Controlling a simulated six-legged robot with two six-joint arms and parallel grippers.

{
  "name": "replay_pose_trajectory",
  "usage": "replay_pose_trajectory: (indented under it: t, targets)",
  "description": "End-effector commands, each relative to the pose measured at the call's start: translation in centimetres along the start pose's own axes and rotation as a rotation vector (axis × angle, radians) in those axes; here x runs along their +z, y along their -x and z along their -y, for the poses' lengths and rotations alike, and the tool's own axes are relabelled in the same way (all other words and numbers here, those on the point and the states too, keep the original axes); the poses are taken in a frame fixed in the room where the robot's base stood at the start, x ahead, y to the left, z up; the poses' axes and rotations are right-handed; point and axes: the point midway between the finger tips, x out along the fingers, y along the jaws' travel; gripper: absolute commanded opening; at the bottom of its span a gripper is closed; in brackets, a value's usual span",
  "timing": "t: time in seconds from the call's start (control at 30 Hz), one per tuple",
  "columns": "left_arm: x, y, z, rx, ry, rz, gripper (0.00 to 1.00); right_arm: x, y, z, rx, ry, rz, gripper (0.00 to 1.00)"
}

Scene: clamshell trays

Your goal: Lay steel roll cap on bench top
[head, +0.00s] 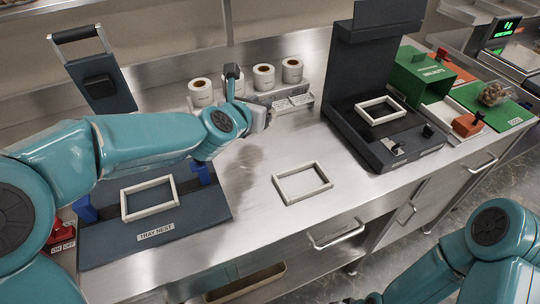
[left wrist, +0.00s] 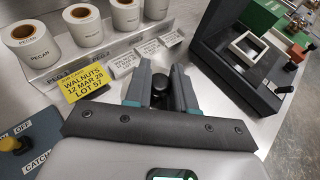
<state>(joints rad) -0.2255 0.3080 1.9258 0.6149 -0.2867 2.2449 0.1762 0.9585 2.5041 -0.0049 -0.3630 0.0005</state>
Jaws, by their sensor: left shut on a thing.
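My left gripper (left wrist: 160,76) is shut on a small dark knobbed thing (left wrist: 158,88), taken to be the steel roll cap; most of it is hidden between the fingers. In the head view my left gripper (head: 264,117) is over the steel bench top (head: 245,165), just in front of the label rack; the cap is not clear there. I cannot tell whether it touches the bench. My right arm shows at the lower right of the head view, but its gripper is out of frame.
Several label rolls (head: 264,78) stand along the back behind a rack of label cards (head: 292,102). An empty white tray frame (head: 303,182) lies mid-bench. The dark tray nest (head: 200,217) is at left, the dark sealing press (head: 372,75) at right. Bench between them is mostly clear.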

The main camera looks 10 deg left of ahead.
Motion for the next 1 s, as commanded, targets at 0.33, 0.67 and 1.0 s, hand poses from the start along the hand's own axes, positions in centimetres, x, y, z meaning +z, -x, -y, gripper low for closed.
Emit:
replay_pose_trajectory:
  t: [0.33,0.67,1.0]
  targets:
    - [-7.2,-3.1,0.0,0.0,0.001,-0.001,0.0,-0.1,-2.8,-1.0,0.0,0.0,0.0,1.0]
    - [-11.0,-5.0,0.1,-0.002,0.0,-0.001,0.0,-0.1,-3.4,-1.2,0.0,0.0,0.0,1.0]
    - [-11.4,-5.1,0.1,-0.003,0.001,0.002,0.0,-0.1,-3.4,-1.2,0.0,0.0,0.0,1.0]
